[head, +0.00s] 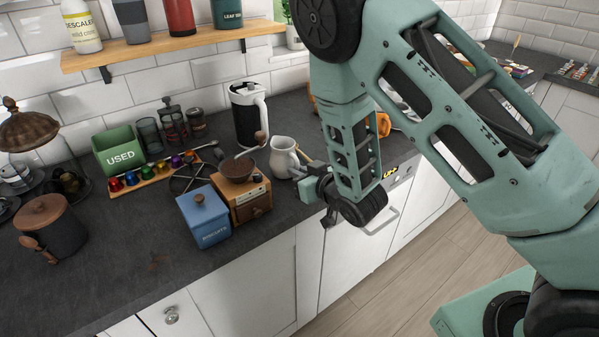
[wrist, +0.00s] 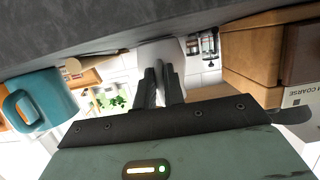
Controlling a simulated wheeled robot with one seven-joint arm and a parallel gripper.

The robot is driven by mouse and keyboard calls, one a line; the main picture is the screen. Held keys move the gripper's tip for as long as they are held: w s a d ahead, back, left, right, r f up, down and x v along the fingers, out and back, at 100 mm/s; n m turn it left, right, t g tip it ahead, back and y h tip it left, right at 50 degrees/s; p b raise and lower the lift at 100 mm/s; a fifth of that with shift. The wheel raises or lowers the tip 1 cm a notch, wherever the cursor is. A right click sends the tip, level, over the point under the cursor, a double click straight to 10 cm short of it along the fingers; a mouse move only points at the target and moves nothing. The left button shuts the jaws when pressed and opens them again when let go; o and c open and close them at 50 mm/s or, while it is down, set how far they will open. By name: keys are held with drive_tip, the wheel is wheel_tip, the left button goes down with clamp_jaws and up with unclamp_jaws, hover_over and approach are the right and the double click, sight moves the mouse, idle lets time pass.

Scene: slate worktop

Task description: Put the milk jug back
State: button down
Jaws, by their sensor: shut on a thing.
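The milk jug (head: 284,157) is a small cream-white jug with a handle, upright near the front edge of the worktop in the head view. My gripper (head: 303,172) reaches it from the right, low on its handle side. In the wrist view the two dark fingers of my gripper (wrist: 162,82) are close together on the white jug (wrist: 160,50). I cannot tell whether its base touches the worktop. The fingertips are partly hidden in the head view.
A wooden coffee grinder (head: 250,193) stands close left of the jug, with a blue biscuit tin (head: 204,220) beside it. A white-and-black coffee press (head: 248,118) stands behind. A teal mug (wrist: 48,98) shows in the wrist view.

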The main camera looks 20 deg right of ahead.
drive_tip(key=shift+f, duration=0.1)
drive_tip(key=c, duration=1.9)
unclamp_jaws()
drive_tip(key=shift+f, duration=0.1)
drive_tip(key=o, duration=0.4)
drive_tip(key=shift+r, duration=0.2)
